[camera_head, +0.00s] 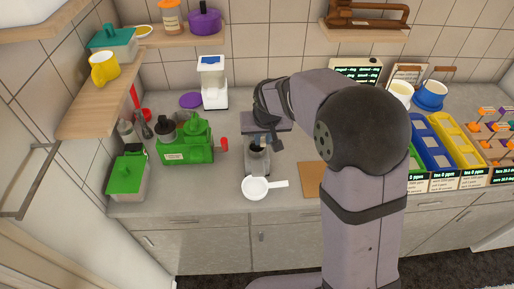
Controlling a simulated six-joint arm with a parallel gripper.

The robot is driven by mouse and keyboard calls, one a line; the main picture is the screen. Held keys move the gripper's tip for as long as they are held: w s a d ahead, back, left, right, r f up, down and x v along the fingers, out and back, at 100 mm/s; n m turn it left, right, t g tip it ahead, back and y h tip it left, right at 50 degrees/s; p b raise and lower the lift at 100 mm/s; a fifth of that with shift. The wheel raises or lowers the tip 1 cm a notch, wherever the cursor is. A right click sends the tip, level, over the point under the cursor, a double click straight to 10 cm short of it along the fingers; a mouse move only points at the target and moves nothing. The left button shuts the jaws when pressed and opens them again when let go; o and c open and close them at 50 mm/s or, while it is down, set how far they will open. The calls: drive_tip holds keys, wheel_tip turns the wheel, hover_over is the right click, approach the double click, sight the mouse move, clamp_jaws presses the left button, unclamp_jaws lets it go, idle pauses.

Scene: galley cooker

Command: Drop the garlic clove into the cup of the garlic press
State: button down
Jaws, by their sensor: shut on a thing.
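My gripper (258,147) points down over the counter in the middle of the view, beneath my arm. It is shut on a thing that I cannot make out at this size. A grey metal object (256,168) stands on the counter directly under the fingers; it may be the garlic press, but its cup is not clear. I cannot tell whether the gripper touches it. A white round bowl with a handle (255,189) sits just in front of the grey object. I cannot pick out the garlic clove.
A green box-like rack (188,149) and a green-lidded container (127,178) stand left. A white appliance (212,86) stands behind. A brown board (312,179) lies right, partly behind my arm. Blue and yellow trays (456,139) fill the far right. A shelf (97,97) overhangs the left.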

drive_tip(key=c, duration=1.6)
unclamp_jaws()
drive_tip(key=shift+r, duration=0.15)
drive_tip(key=shift+b+v, duration=1.1)
drive_tip(key=shift+v, duration=2.45)
